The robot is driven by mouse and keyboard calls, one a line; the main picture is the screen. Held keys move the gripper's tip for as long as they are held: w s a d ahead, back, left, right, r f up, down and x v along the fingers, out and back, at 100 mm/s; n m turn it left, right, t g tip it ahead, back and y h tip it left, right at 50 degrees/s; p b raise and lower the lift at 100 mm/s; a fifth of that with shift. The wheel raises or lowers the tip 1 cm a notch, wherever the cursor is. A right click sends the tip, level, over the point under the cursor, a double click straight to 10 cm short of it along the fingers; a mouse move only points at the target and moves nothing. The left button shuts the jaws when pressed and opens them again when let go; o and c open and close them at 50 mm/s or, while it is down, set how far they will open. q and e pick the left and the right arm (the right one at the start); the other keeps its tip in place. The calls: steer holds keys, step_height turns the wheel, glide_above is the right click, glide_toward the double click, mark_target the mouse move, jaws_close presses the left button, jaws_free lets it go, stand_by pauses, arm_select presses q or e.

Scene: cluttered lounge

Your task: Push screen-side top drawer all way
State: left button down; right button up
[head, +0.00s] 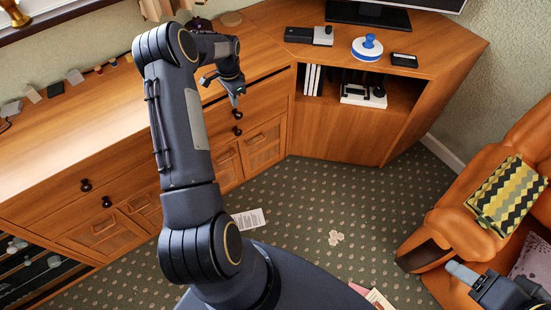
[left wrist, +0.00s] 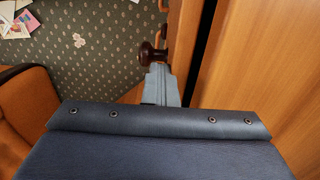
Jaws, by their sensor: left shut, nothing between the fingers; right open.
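The screen-side top drawer (head: 262,104) is in the right end of the long wooden sideboard, below its top, in the head view. A dark gap shows along its upper edge; how far out it stands is hard to tell. My left gripper (head: 237,98) is shut and empty at the drawer front, just above its dark round knob (head: 237,114). In the left wrist view, the shut fingertips (left wrist: 160,84) are close to the knob (left wrist: 150,53); contact cannot be told. My right gripper (head: 463,273) is open and empty at the lower right, by the orange sofa.
A corner cabinet (head: 345,132) with a screen (head: 370,14) adjoins the sideboard on the right. An orange leather sofa (head: 450,222) with a zigzag-patterned cushion (head: 508,195) stands at right. Papers (head: 249,219) lie on the patterned carpet (head: 310,205), which is otherwise largely clear.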

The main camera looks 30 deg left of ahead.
arm_select(q)
steer(key=shift+w+a, duration=0.35)
steer(key=shift+a, duration=0.7)
steer(key=shift+d, duration=0.1)
steer(key=shift+s+d, duration=0.2)
steer(key=shift+d, duration=0.4)
step_height(320, 180, up, 7)
steer(key=p, duration=0.4)
